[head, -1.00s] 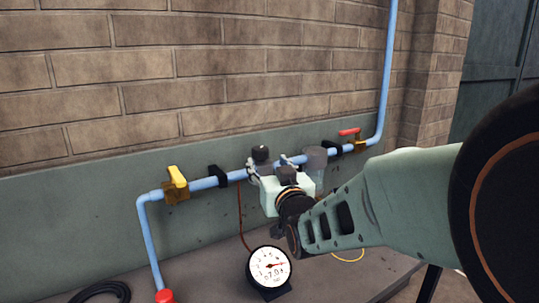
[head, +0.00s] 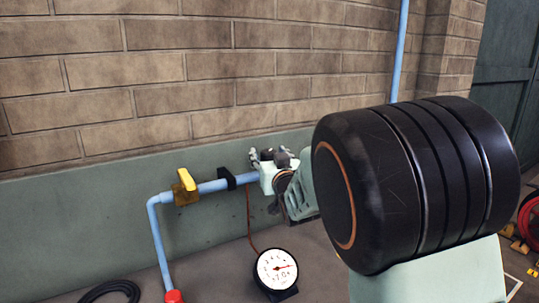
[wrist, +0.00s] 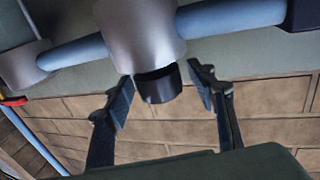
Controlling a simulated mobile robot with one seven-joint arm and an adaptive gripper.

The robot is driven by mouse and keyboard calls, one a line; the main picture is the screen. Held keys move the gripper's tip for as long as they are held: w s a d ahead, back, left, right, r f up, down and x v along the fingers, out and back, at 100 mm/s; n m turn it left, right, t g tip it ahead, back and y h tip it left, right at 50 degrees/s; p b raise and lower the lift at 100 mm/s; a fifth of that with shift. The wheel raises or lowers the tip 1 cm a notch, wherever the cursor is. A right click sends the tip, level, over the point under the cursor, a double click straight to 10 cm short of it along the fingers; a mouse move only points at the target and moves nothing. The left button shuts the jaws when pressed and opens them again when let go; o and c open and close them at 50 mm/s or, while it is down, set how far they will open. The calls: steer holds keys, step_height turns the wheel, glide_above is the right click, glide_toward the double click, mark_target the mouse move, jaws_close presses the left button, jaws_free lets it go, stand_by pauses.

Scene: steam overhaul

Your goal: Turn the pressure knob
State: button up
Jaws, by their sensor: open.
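The pressure knob (wrist: 158,85) is a short black cylinder under a grey metal body (wrist: 140,30) on the blue pipe in the wrist view. My gripper (wrist: 163,78) is open, with one finger on each side of the knob. A gap shows between the knob and both fingertips. In the head view my gripper (head: 280,156) is at the pipe, and my own arm hides the regulator body and much of the pipe to the right. A round white pressure gauge (head: 277,269) with a red needle stands below on the ledge.
A yellow-handled valve (head: 186,184) and a black pipe clamp (head: 227,178) sit left of my gripper. The blue pipe (head: 160,240) runs down to a red fitting (head: 173,296). A brick wall (head: 180,80) stands behind. A black hose coil (head: 110,291) lies at lower left.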

steer(key=c, duration=1.2)
steer(key=shift+o, duration=0.2)
steer(key=shift+d+f+n+y+b, duration=0.15)
steer(key=shift+n+y+b, duration=0.15)
steer(key=shift+y, duration=0.2)
steer(key=shift+n+g+y, duration=0.4)
steer(key=shift+y, duration=0.2)
steer(key=shift+n+g+y, duration=0.7)
steer(key=shift+n+y, duration=0.1)
steer(key=shift+y, duration=0.4)
steer(key=n+g+y+p, duration=0.1)
steer(key=n+y+p, duration=0.1)
steer(key=n+g+y+p, duration=0.1)
steer(key=g+y+p, duration=0.1)
steer(key=p, duration=0.1)
steer(key=shift+w+r+n+g, duration=0.1)
steer(key=shift+r+n+g, duration=0.2)
steer(key=shift+r+n, duration=0.1)
steer(key=n+g+y+p, duration=0.1)
steer(key=n+g+p, duration=0.1)
steer(key=g, duration=0.1)
steer(key=n+g+y+p, duration=0.2)
steer(key=g, duration=0.1)
steer(key=shift+f+n+y+p, duration=0.2)
steer(key=shift+n+y+p, duration=0.1)
steer(key=shift+a+n+g, duration=0.2)
steer(key=shift+n+g, duration=0.1)
steer(key=shift+g, duration=0.4)
